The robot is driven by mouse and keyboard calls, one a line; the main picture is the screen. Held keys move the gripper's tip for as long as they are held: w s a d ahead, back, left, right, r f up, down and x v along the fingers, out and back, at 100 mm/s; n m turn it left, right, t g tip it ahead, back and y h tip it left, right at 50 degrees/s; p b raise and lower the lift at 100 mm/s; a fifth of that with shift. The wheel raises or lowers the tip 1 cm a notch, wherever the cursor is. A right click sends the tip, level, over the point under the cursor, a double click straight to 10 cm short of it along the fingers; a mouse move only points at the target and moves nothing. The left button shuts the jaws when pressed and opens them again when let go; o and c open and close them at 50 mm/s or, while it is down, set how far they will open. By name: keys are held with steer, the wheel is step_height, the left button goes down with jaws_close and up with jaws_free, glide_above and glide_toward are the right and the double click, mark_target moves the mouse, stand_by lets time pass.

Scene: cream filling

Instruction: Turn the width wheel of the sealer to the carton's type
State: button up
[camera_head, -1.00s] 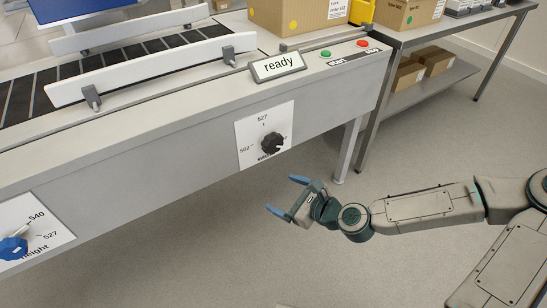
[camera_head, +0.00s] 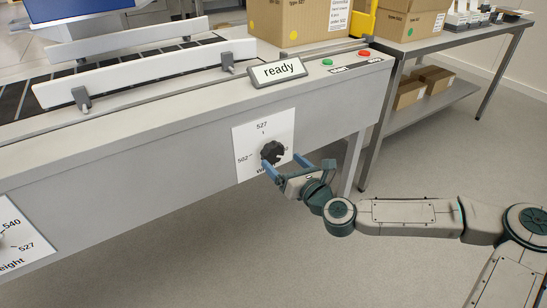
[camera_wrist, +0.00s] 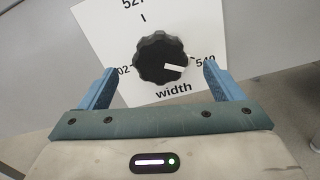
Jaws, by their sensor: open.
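The width wheel (camera_head: 272,153) is a black ribbed knob on a white dial plate (camera_head: 247,142) on the front of the sealer (camera_head: 150,165). In the wrist view the wheel (camera_wrist: 160,60) has a white mark on its right side, toward 540. 502 is at the left and 527 at the top. My gripper (camera_head: 284,166) is open in front of the wheel. In the wrist view its two blue fingers (camera_wrist: 160,70) lie left and right of the wheel, apart from it. The carton (camera_head: 300,22) stands on the sealer; its small label seems to read 502.
A ready sign (camera_head: 277,70), a green button (camera_head: 327,62) and a red button (camera_head: 363,54) sit on the sealer's top edge. The height dial plate (camera_head: 25,245) is at the far left. A side table (camera_head: 440,40) holds another carton (camera_head: 410,25).

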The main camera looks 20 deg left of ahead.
mark_target(276, 154)
steer(key=b+x, duration=0.1)
steer(key=x, duration=0.4)
steer(key=shift+w+a, duration=0.25)
steer(key=shift+a, duration=0.05)
steer(key=c, duration=1)
